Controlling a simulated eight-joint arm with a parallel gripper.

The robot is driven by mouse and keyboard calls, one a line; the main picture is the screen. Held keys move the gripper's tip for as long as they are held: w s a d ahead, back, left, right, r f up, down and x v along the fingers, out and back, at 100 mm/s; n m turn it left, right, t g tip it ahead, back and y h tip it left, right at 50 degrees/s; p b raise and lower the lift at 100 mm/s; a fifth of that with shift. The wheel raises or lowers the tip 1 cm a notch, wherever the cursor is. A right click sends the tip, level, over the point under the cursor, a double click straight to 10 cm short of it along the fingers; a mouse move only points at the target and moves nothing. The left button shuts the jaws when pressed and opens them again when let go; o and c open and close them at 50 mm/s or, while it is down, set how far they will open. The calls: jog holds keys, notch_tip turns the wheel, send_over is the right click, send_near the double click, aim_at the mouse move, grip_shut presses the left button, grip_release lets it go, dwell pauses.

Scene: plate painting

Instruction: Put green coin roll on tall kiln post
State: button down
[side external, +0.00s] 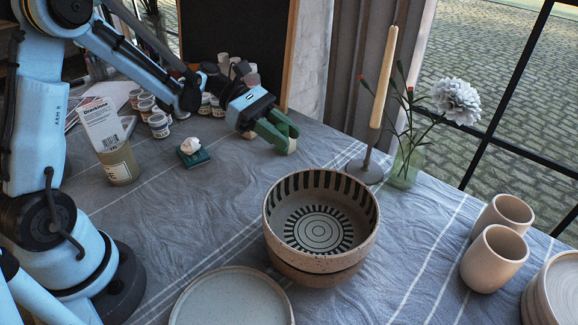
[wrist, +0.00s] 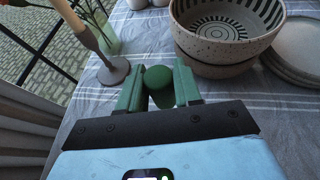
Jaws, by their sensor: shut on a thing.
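My gripper (side external: 281,134), with green fingers, is shut on the green coin roll and holds it over the back of the table. In the wrist view the roll's round green end (wrist: 158,77) shows between the two fingers (wrist: 160,88). In the side view the fingers mostly hide the roll; a pale bit shows at their tips. Several small pale cylinders stand at the back behind my wrist, one of them at the right (side external: 252,79). I cannot tell which of them is the tall kiln post.
A striped bowl stack (side external: 275,235) stands front centre, with a plate (side external: 232,298) before it. A candle holder (side external: 366,168) and glass flower vase (side external: 404,168) stand right of my gripper. Paint pots (side external: 158,125), a teal block with a white lump (side external: 193,155) and a cup (side external: 120,165) are left.

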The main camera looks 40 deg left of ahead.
jog(key=w+a+r+n+t+y, duration=0.5)
jog(key=a+r+n+t, duration=0.35)
jog(key=r, duration=0.25)
jog(key=w+a+f, duration=0.1)
jog(key=a+f, duration=0.1)
jog(key=a, duration=0.1)
jog(key=w+a+f, duration=0.1)
jog(key=a+f, duration=0.1)
jog(key=a, duration=0.2)
jog(key=a+f, duration=0.2)
jog(key=a, duration=0.2)
jog(key=shift+w+a+f, duration=0.15)
jog(key=shift+w+f, duration=0.1)
jog(key=shift+w, duration=0.15)
jog(key=shift+f, duration=2.05)
jog(key=shift+f, duration=0.1)
jog(key=c, duration=0.8)
grip_release()
